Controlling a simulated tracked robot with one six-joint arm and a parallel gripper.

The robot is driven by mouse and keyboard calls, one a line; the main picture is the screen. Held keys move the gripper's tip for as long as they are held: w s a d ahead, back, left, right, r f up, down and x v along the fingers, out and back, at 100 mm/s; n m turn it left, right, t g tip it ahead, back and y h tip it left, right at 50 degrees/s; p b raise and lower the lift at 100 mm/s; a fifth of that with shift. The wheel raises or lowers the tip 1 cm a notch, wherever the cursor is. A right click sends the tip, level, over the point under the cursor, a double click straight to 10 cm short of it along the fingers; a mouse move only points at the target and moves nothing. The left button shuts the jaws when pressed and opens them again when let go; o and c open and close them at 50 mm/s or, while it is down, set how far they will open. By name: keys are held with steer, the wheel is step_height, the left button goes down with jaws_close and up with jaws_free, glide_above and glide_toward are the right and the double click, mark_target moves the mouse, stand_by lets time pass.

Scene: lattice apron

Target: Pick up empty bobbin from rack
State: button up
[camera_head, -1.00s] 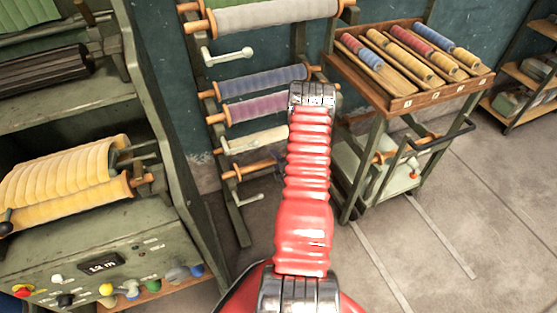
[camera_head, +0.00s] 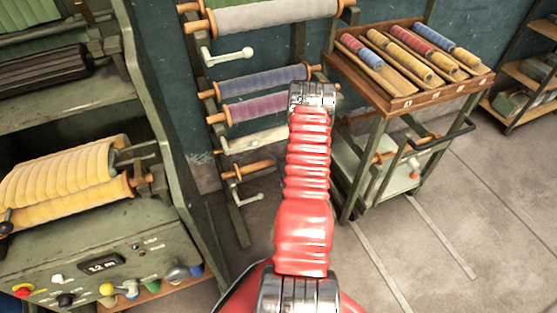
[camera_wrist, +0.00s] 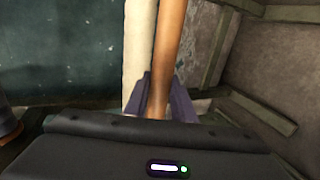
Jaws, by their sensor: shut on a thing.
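The empty bobbin, a bare orange-brown wooden rod (camera_head: 254,168), lies low on the rack (camera_head: 240,222) in the head view, its right part hidden behind my arm. In the wrist view the bare rod (camera_wrist: 170,45) runs up and away between the dark purple fingers of my gripper (camera_wrist: 160,97). My gripper is shut on the bobbin. A cream roll (camera_wrist: 138,45) lies close beside the rod on the left; it also shows just above the bobbin in the head view (camera_head: 262,140). My gripper is hidden in the head view.
Purple (camera_head: 255,108), blue (camera_head: 262,80) and grey rolls hang higher on the rack. A wooden trolley (camera_head: 400,104) with several wound bobbins stands to the right. A green machine (camera_head: 120,255) with a yellow roll stands to the left. The floor at lower right is clear.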

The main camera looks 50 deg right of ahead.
steer(key=shift+f, duration=0.15)
jaws_close()
steer(key=shift+r, duration=5.1)
